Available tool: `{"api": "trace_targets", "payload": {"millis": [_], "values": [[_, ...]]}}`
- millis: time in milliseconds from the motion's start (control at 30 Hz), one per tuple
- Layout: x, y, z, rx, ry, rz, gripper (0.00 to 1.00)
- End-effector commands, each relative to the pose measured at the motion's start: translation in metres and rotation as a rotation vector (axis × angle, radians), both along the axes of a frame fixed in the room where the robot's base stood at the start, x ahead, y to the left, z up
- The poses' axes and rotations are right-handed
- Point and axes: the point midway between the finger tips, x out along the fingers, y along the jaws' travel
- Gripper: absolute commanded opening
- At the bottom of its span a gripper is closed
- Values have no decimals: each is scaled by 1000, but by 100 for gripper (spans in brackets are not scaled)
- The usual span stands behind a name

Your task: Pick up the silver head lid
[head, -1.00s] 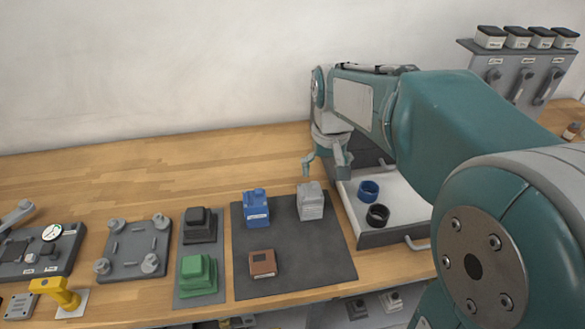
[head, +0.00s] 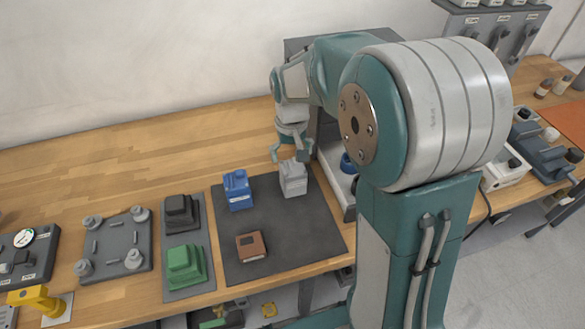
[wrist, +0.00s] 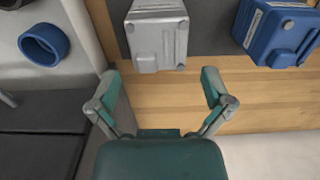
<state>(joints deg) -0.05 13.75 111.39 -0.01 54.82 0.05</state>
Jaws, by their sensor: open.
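The silver head lid (head: 292,178) stands on the dark mat at its back right corner. It also shows in the wrist view (wrist: 157,36), at the top centre, beyond the fingertips. My gripper (head: 290,156) is open and empty, just behind and above the silver lid in the head view. In the wrist view my two fingers (wrist: 162,92) are spread wide, with bare wood between them. The silver lid lies ahead of the fingers and apart from them.
A blue lid (head: 238,190) stands left of the silver one on the dark mat (head: 290,225), with a brown block (head: 251,246) in front. A drawer with a blue ring (wrist: 43,44) lies close beside my gripper. Green (head: 185,265) and black (head: 180,211) lids stand further left.

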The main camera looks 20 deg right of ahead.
Motion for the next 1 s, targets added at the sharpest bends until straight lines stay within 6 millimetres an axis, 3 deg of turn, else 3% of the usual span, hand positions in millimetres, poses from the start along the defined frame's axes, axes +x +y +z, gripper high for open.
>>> {"api": "trace_targets", "payload": {"millis": [200,467,567,633,667,1000], "values": [[1,0,-31,0,3,0,100],[1,0,-34,0,0,0,100],[1,0,-34,0,0,0,64],[1,0,-34,0,0,0,33],[1,0,-34,0,1,0,28],[1,0,-33,0,1,0,28]]}}
